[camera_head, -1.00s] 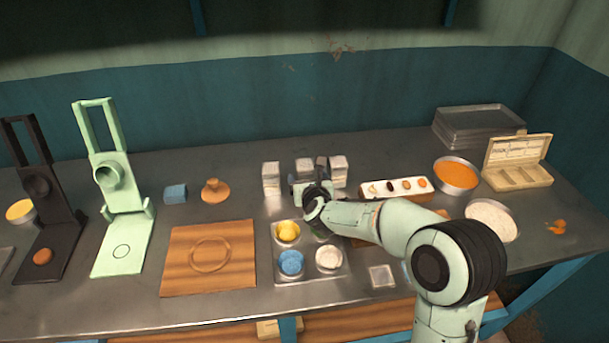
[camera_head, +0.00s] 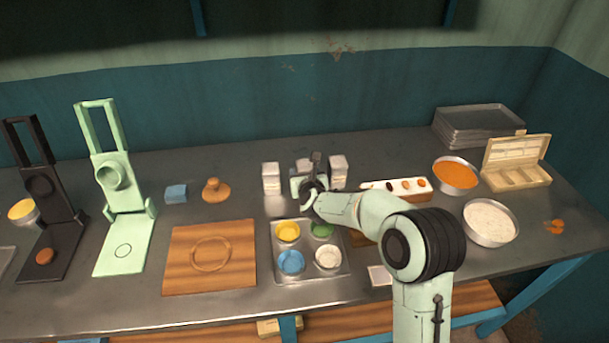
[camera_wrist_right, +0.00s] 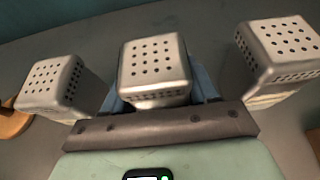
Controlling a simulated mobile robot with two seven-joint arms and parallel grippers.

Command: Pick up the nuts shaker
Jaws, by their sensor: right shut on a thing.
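Several metal shakers with perforated tops stand in a row at the back of the table. In the head view I see a left shaker (camera_head: 271,178) and a right shaker (camera_head: 338,165), with my right gripper (camera_head: 308,182) between them. In the right wrist view the middle shaker (camera_wrist_right: 155,68) sits between the jaws, and my right gripper is shut on it. A left shaker (camera_wrist_right: 62,85) and a right shaker (camera_wrist_right: 280,50) stand apart on either side. I cannot read labels to tell which one holds nuts. My left gripper is not in view.
A metal tray (camera_head: 311,274) with yellow, green, blue and white bowls lies in front of the shakers. Pans (camera_head: 455,175) stand further right.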

